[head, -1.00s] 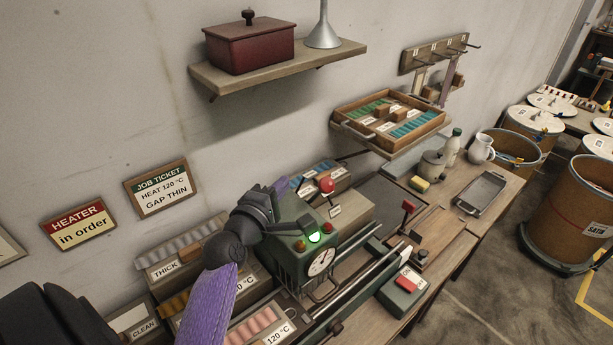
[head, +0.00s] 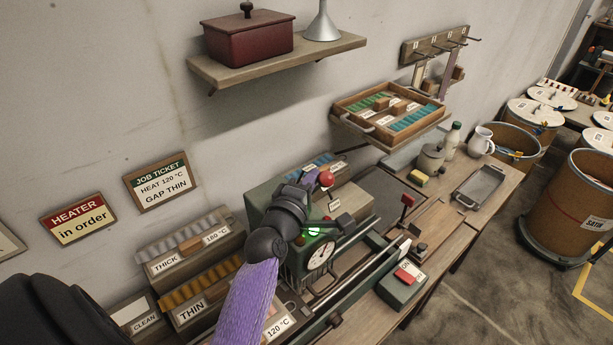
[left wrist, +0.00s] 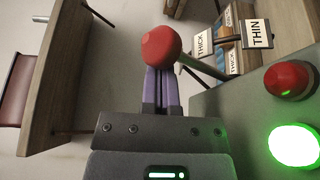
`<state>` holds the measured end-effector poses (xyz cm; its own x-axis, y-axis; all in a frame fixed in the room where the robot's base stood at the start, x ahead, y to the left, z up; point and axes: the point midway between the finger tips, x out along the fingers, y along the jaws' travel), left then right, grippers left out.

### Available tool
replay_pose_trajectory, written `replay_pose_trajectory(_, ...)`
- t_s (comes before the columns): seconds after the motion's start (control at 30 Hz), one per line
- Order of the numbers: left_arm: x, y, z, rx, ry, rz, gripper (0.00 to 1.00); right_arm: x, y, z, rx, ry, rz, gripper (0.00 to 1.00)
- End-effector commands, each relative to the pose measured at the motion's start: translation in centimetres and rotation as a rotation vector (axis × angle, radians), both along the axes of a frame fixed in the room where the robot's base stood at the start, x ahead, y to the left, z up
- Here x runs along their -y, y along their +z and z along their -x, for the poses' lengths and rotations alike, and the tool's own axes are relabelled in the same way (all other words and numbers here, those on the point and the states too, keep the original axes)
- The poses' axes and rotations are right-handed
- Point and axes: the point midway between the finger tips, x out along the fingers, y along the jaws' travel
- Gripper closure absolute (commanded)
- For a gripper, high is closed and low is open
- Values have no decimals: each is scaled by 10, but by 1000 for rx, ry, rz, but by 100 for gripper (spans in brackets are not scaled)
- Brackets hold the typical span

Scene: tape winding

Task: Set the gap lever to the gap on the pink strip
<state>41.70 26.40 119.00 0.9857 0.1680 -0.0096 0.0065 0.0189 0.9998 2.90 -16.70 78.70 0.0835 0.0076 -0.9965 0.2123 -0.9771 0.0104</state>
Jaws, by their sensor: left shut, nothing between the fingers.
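The gap lever has a round red knob (head: 326,179) on a grey rod, at the back of the green machine (head: 296,262). In the left wrist view the knob (left wrist: 161,46) stands at the tips of my left gripper (left wrist: 162,82), and its rod runs down to the right. THICK (left wrist: 203,43) and THIN (left wrist: 258,33) plates show beyond the rod. My left gripper (head: 313,182) is shut and empty, close by the knob; I cannot tell whether it touches. I cannot make out a pink strip. My right gripper is not in view.
A job ticket (head: 162,186) on the wall reads HEAT 120 °C, GAP THIN. Beside the lever are a glowing green lamp (left wrist: 294,146) and a red button (left wrist: 289,79). A second red-topped lever (head: 407,200) stands to the right. Racks labelled THICK and THIN (head: 191,311) lie left of the machine.

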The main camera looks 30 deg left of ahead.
Motion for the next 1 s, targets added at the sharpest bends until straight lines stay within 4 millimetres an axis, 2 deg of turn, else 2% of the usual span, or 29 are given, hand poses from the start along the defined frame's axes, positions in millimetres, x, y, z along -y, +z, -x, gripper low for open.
replay_pose_trajectory(0.03,6,-6,2,2,-2,-16,100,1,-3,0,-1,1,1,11)
replay_pose_trajectory(0.17,14,-7,4,5,1,-17,100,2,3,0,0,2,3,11)
replay_pose_trajectory(0.47,14,-8,4,5,1,-16,100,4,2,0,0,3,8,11)
replay_pose_trajectory(0.57,15,-9,11,3,1,-16,100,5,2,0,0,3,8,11)
replay_pose_trajectory(1.0,29,-10,92,2,0,-17,100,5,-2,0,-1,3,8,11)
